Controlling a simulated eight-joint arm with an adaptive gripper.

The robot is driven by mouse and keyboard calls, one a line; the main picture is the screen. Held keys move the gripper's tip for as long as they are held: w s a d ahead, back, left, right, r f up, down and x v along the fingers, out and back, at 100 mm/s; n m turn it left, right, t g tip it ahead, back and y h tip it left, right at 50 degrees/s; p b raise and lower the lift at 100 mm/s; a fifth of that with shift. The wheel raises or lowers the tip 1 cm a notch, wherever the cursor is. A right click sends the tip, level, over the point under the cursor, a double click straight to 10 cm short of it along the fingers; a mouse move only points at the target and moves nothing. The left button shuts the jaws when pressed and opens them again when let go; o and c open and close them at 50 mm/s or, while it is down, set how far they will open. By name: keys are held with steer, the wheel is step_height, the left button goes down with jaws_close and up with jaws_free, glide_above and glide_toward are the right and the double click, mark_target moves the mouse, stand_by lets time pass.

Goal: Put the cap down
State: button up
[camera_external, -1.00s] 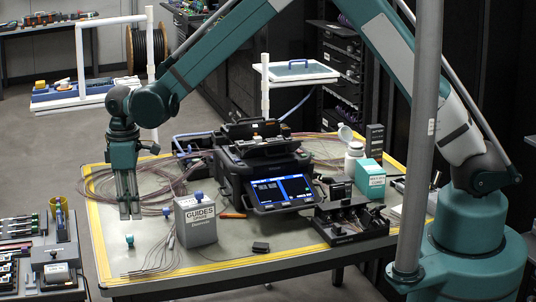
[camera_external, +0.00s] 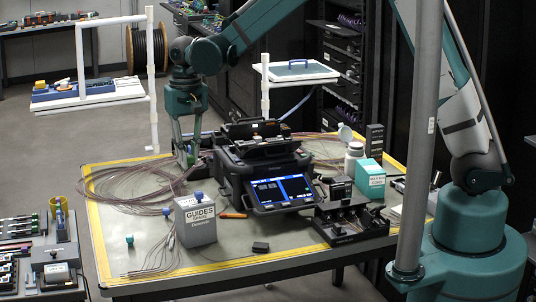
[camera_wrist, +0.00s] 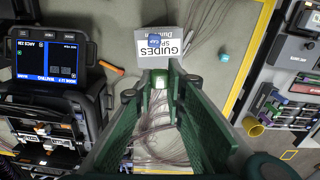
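A small teal cap (camera_external: 129,240) sits on the front left of the grey tabletop, apart from other things. It also shows in the wrist view (camera_wrist: 224,56), right of the guides box. My gripper (camera_external: 187,158) is at the far left of the table, well behind the cap and left of the splicer. In the wrist view its two green fingers (camera_wrist: 165,80) are spread apart. A small pale green thing (camera_wrist: 158,82) shows between the fingertips; I cannot tell whether they touch it. The cap is not in my gripper.
The grey guides box (camera_external: 197,224) with a blue knob stands right of the cap. The black splicer (camera_external: 250,160) stands mid-table. Coiled fibres (camera_external: 125,188) spread over the left side. A white bottle (camera_external: 354,158) and teal box (camera_external: 369,180) stand to the right.

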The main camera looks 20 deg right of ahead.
steer(key=shift+w+d+r+m, duration=0.1)
steer(key=shift+d+r+m, duration=0.1)
steer(key=shift+d+m, duration=0.15)
steer(key=shift+w+d+r+m, duration=0.15)
steer(key=shift+d+m, duration=0.1)
steer(key=shift+d, duration=0.2)
steer(key=shift+f, duration=0.15)
steer(key=shift+f, duration=3)
steer(key=shift+f, duration=1.9)
steer(key=shift+f, duration=0.15)
steer(key=o, duration=0.6)
